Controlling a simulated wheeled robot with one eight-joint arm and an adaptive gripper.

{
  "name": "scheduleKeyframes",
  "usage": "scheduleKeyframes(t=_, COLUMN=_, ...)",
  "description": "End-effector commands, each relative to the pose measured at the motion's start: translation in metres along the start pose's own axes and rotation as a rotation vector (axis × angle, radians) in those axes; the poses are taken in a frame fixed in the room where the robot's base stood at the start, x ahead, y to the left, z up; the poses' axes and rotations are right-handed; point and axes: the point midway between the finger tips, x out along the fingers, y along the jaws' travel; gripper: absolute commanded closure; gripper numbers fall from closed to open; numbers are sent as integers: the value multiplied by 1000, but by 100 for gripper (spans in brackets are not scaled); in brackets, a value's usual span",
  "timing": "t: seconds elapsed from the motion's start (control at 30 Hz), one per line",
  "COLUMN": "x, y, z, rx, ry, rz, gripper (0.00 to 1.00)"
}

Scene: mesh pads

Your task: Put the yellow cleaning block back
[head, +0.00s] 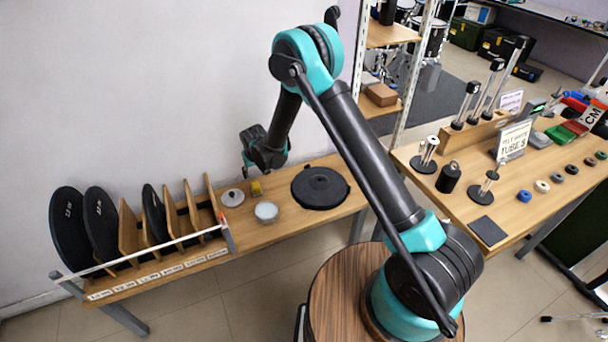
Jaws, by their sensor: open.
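The yellow cleaning block (256,188) is small and sits on the wooden bench (330,212), between a grey lidded disc (232,198) and a black round pad (320,188). My gripper (246,172) hangs above the bench, just up and left of the block, apart from it as far as I can see. Its jaws are open and appear empty; the fingers are small and dark in this view.
A white bowl (266,211) stands in front of the block. A wooden rack (128,232) with upright black discs (66,228) fills the bench's left side, with a rail along its front. A second table (455,185) at right holds posts, pucks and signs.

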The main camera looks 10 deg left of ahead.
Motion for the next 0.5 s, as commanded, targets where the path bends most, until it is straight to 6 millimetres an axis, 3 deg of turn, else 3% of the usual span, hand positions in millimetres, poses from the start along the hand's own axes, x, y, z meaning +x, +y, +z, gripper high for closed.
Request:
scheduleKeyframes(t=0.17, x=-4, y=4, z=0, rx=4, ry=0, rz=1, gripper=49)
scheduleKeyframes(t=0.27, x=-20, y=21, z=-1, rx=20, ry=1, rz=6, gripper=49)
scheduleKeyframes(t=0.5, x=-106, y=109, z=12, rx=103, ry=4, rz=34, gripper=49)
